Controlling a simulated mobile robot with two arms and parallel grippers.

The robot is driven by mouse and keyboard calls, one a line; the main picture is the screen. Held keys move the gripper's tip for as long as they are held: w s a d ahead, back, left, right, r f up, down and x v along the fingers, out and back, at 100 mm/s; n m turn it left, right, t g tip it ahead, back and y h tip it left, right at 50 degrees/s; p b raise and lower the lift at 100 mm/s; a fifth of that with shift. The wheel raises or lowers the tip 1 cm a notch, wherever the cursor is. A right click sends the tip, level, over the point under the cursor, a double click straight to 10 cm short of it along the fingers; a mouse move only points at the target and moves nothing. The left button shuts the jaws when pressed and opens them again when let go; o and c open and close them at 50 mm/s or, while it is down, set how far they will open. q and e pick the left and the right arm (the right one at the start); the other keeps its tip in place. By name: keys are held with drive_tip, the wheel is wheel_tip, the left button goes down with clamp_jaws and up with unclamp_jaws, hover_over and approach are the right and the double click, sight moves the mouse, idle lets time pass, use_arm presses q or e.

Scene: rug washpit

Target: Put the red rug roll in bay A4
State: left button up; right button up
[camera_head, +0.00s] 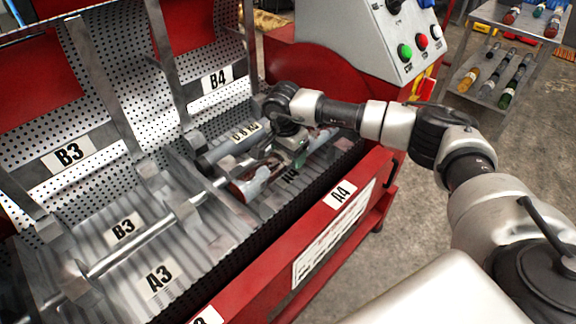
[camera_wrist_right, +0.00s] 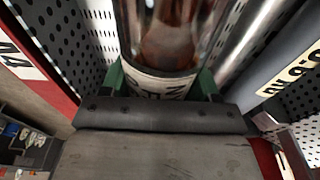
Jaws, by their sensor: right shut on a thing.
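The red rug roll (camera_head: 248,184) is a cylinder with a red-brown body and pale glossy patches. It lies along or just above the floor of bay A4 (camera_head: 341,193), named on the red front rail. My right gripper (camera_head: 292,155) is shut on the roll near its right end. In the right wrist view, green fingertips (camera_wrist_right: 160,82) flank the roll (camera_wrist_right: 172,35) at its white labelled band. I cannot tell whether the roll touches the bay floor. The arm hides part of the bay's floor label. My left gripper is out of view.
A grey roll with a yellow weight label (camera_head: 245,132) lies behind, towards bay B4 (camera_head: 217,79). A metal rod with upright dividers (camera_head: 190,210) borders bay A3 (camera_head: 160,277), which is empty. A control box (camera_head: 405,50) stands behind my right arm.

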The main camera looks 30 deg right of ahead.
sight(289, 175)
wheel_tip(289, 175, down, 4)
drive_tip(key=shift+r, duration=0.1)
drive_tip(key=shift+f, duration=0.35)
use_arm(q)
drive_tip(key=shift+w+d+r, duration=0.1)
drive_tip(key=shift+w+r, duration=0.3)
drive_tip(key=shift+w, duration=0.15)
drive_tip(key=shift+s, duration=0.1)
use_arm(e)
drive_tip(key=o, duration=1.3)
drive_tip(key=r, duration=0.3)
drive_tip(key=a+r, duration=0.1)
drive_tip(key=r, duration=0.6)
drive_tip(key=shift+s+a+r, duration=0.15)
drive_tip(key=shift+s+r, duration=0.05)
drive_tip(key=shift+r, duration=0.05)
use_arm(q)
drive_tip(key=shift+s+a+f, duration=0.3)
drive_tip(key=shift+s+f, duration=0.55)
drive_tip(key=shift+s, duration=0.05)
use_arm(e)
drive_tip(key=shift+r, duration=0.75)
